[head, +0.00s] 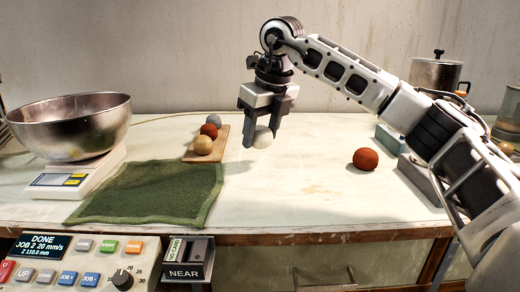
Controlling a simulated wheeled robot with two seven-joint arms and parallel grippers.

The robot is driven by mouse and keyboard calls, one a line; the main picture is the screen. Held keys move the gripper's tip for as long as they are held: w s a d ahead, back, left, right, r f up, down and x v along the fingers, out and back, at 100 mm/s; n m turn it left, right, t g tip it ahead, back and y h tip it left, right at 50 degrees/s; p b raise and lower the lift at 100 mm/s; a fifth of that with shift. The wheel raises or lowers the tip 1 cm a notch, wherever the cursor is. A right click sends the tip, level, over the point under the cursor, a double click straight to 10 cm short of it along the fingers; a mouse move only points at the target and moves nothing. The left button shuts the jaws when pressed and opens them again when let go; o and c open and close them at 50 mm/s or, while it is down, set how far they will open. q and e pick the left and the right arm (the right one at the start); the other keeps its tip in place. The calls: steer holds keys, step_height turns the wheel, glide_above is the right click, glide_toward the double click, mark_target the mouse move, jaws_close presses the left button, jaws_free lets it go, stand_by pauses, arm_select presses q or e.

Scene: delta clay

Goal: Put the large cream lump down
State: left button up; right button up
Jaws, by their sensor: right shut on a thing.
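The large cream lump (263,138) is a pale round ball in the head view, right of the small wooden board. My right gripper (265,128) points down and is shut on it, with a finger on either side. The lump is at or close above the pale tabletop (310,190); I cannot tell whether it touches. My left gripper is not in view.
A wooden board (190,156) holds tan, red-brown and grey lumps. A larger red-brown lump (366,159) lies to the right. A green cloth (150,192), a scale (65,180) with a steel bowl (70,125), and a control panel (80,262) are at left. The middle front is clear.

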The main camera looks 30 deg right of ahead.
mark_target(260, 148)
steer(key=shift+w+d+f, duration=0.1)
steer(key=shift+w+f, duration=0.2)
steer(key=shift+f, duration=0.2)
steer(key=shift+s+b+x, duration=0.15)
steer(key=shift+x, duration=0.65)
steer(key=shift+s+b+x, duration=0.15)
steer(key=shift+x, duration=0.65)
steer(key=shift+d, duration=0.15)
steer(key=shift+f, duration=0.2)
steer(key=o, duration=1.1)
steer(key=shift+c, duration=0.2)
steer(key=shift+r, duration=0.1)
